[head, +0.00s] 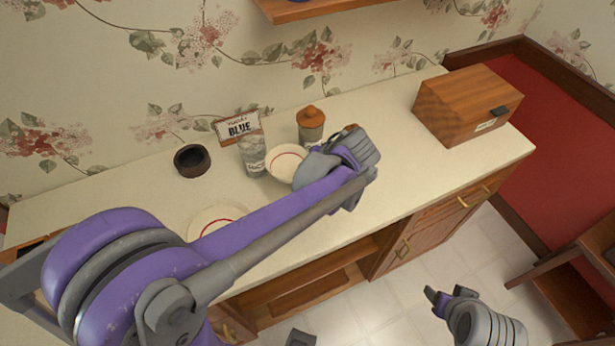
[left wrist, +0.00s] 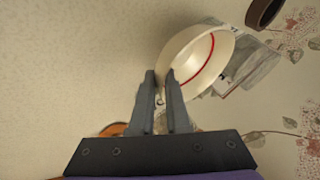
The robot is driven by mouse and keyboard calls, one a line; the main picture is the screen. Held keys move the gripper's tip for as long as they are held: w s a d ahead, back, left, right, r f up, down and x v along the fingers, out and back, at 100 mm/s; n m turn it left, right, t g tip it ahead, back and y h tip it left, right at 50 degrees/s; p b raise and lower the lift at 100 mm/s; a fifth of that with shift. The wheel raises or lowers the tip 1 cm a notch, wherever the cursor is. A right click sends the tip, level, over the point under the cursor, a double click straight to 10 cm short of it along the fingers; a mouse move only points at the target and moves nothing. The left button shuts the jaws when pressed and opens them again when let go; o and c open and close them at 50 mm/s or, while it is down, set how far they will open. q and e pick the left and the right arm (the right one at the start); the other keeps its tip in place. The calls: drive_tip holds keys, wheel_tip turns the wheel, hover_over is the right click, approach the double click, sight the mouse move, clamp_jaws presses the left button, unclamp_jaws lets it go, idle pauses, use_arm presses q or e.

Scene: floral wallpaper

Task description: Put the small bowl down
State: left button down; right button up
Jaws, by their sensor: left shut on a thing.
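The small bowl (head: 285,160) is cream with a red ring inside. It is over the counter, between the clear glass and the lidded jar. It also shows in the left wrist view (left wrist: 185,52), tilted in that picture. My left gripper (head: 303,172) is shut on its near right rim, and in the left wrist view its fingers (left wrist: 165,85) pinch the bowl's wall. Whether the bowl's underside touches the counter cannot be told. My right gripper (head: 437,298) is low over the floor at the lower right, away from the counter; its jaw opening is unclear.
On the counter (head: 400,160) stand a clear glass (head: 251,155), a sign reading BLUE (head: 237,126), an orange-lidded jar (head: 311,128), a dark round dish (head: 192,161) and a wooden box (head: 465,105). A white plate (head: 203,222) lies partly behind my left arm. The counter is clear before the box.

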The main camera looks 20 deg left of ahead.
use_arm(q)
drive_tip(key=shift+f, duration=2.1)
drive_tip(key=shift+f+b, duration=0.25)
drive_tip(key=shift+b, duration=0.1)
drive_tip(key=c, duration=0.9)
unclamp_jaws()
drive_tip(key=shift+r, duration=0.1)
